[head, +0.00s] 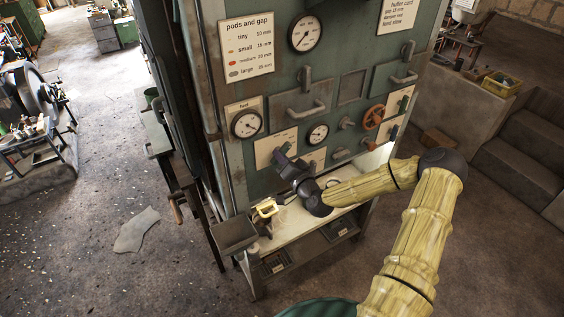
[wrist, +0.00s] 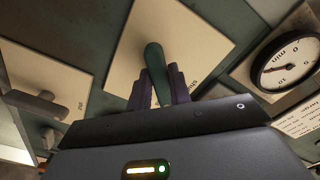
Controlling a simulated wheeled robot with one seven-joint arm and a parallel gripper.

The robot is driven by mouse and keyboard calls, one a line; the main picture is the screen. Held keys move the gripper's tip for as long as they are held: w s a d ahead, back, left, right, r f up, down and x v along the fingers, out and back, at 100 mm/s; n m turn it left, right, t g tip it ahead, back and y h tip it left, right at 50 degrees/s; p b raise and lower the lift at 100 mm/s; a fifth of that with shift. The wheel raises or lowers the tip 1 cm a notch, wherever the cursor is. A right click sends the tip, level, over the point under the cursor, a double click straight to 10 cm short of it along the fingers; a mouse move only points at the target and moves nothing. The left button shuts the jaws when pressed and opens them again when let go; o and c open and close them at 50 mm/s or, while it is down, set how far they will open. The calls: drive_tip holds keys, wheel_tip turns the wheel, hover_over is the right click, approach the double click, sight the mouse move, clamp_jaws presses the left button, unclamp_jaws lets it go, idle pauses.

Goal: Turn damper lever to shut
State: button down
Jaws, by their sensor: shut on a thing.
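A dark green lever handle (wrist: 156,70) stands out from a cream label plate (wrist: 180,38) on the machine's front panel. My gripper (wrist: 159,88) is shut on this handle, with one purple-grey finger on each side of it. In the head view my gripper (head: 283,154) is at the lower left of the panel, against the cream plate (head: 267,152). It hides most of the handle there.
A grey handle (wrist: 36,104) is at the wrist view's left. A red handwheel (head: 373,117) and a green lever (head: 394,132) are farther right. A lit shelf (head: 290,232) lies below.

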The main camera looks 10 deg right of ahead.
drive_tip(key=n+b, duration=0.3)
drive_tip(key=b, duration=0.1)
drive_tip(key=n+b, duration=0.3)
drive_tip(key=b, duration=0.1)
drive_tip(key=n+b, duration=0.3)
drive_tip(key=b, duration=0.1)
drive_tip(key=shift+d+f, duration=0.25)
drive_tip(key=shift+f, duration=0.1)
drive_tip(key=shift+n, duration=0.3)
drive_tip(key=c, duration=1.3)
unclamp_jaws()
drive_tip(key=shift+c, duration=0.2)
drive_tip(key=shift+r, duration=0.1)
